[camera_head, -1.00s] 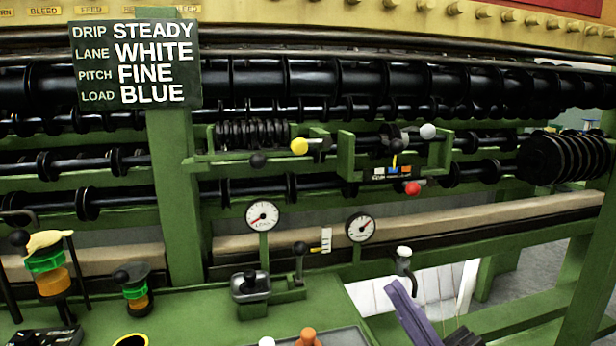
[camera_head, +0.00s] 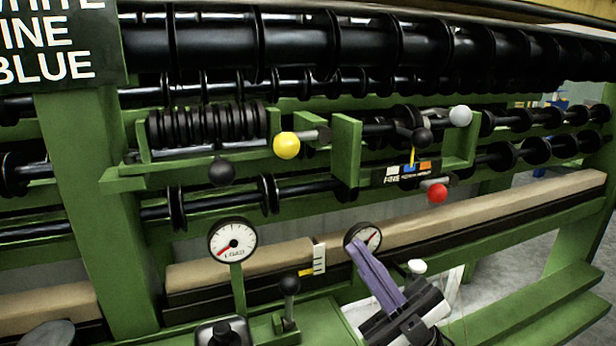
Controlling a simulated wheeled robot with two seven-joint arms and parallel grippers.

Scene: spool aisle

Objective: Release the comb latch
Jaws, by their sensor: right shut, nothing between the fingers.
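No part is labelled as the comb latch, so I cannot tell which it is. A ridged black roller (camera_head: 206,124) sits in a green bracket, with a black ball knob (camera_head: 221,172) below it. A yellow ball knob (camera_head: 287,145) on a short metal stem is just right of it. Farther right, a second bracket (camera_head: 346,150) carries a grey knob (camera_head: 460,116), a black knob (camera_head: 421,137) and a red knob (camera_head: 437,193). My right gripper (camera_head: 357,246) has purple fingers, shut and empty, below these knobs and in front of the right gauge. My left gripper is not in view.
A LOAD gauge (camera_head: 232,240) and a partly hidden right gauge (camera_head: 371,235) stand at the front. A black-knobbed lever (camera_head: 289,288) stands beside a small white scale (camera_head: 319,258). Black rollers (camera_head: 400,50) cross behind. A green post (camera_head: 95,210) rises at left.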

